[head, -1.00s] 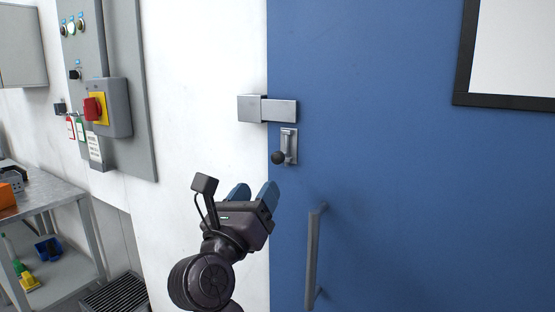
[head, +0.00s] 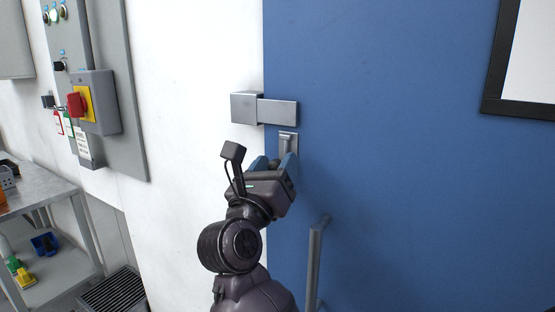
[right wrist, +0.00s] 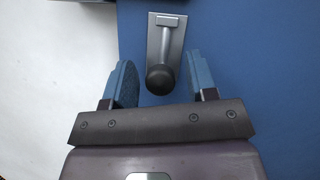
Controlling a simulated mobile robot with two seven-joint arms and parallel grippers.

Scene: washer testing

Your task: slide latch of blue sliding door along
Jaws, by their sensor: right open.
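The blue sliding door (head: 410,180) fills the right of the head view. Its latch (head: 288,141) is a small grey plate with a slot near the door's left edge. In the right wrist view the latch plate (right wrist: 168,40) shows whole, with a black round knob (right wrist: 160,79) at its lower end. My right gripper (head: 274,162) is open at the latch and hides most of the knob in the head view. In the right wrist view the knob sits between the two blue fingertips (right wrist: 160,82), with a gap on both sides. My left gripper is not in view.
A metal block and bar (head: 265,109) sit just above the latch, across the door's edge. A vertical grey handle (head: 315,265) stands out below right of my gripper. A switch box (head: 95,102) and a metal table (head: 40,190) are at left.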

